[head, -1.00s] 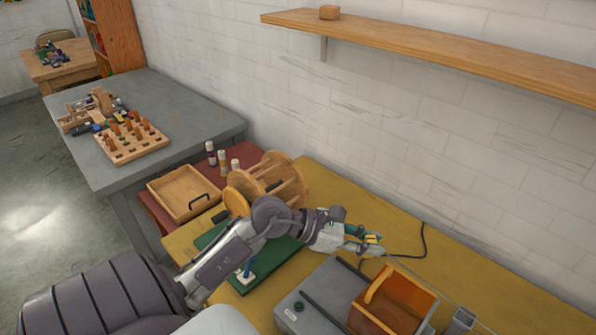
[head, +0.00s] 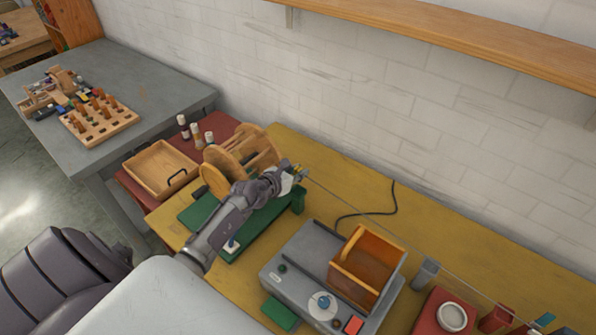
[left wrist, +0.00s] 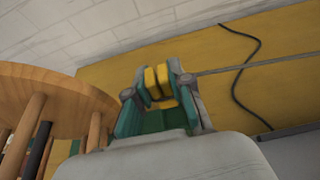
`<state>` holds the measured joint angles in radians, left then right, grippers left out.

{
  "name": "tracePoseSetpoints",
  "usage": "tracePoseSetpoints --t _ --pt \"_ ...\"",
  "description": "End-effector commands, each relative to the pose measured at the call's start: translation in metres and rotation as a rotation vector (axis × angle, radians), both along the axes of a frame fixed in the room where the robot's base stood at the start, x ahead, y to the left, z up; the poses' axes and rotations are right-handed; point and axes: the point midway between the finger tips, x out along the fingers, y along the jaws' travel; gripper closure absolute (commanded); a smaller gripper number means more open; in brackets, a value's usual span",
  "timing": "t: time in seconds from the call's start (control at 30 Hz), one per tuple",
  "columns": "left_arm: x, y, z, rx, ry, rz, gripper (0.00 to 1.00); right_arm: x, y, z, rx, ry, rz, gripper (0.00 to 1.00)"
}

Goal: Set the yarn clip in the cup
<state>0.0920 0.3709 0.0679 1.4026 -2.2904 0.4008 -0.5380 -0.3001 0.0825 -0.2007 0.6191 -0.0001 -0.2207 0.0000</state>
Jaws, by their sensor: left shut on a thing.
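My left gripper (head: 299,172) is above the back of the yellow table, right beside the wooden reel. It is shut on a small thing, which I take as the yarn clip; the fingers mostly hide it. In the left wrist view, yellow shows between the teal fingers (left wrist: 157,84). A thin grey yarn (head: 360,210) runs straight from the gripper to the front right; it also shows in the left wrist view (left wrist: 260,66). A round white cup-like piece (head: 452,317) sits on a red block at the lower right, well away from the gripper. My right gripper is out of view.
The wooden reel (head: 256,146) stands close left of the gripper, beside a green base (head: 262,222). A grey machine with an orange box (head: 370,260) stands at front. A grey post (head: 425,272) is near the yarn. A black cord (head: 391,200) lies at the back.

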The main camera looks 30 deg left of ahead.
Motion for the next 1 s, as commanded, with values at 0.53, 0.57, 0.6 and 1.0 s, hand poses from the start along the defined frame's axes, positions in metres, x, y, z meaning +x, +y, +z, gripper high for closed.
tracePoseSetpoints --t 0.53,0.57,0.6,1.0 --pt "0.0 0.0 -0.05 0.0 0.001 -0.001 0.98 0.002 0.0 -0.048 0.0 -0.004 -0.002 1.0" --pt "0.0 0.0 -0.051 0.0 0.001 -0.001 0.98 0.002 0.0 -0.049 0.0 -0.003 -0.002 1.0" --pt "0.0 0.0 -0.052 0.0 0.001 -0.001 0.98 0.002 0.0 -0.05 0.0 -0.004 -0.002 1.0" --pt "0.0 0.0 -0.053 -0.001 0.0 -0.001 0.67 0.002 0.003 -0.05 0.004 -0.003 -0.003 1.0"
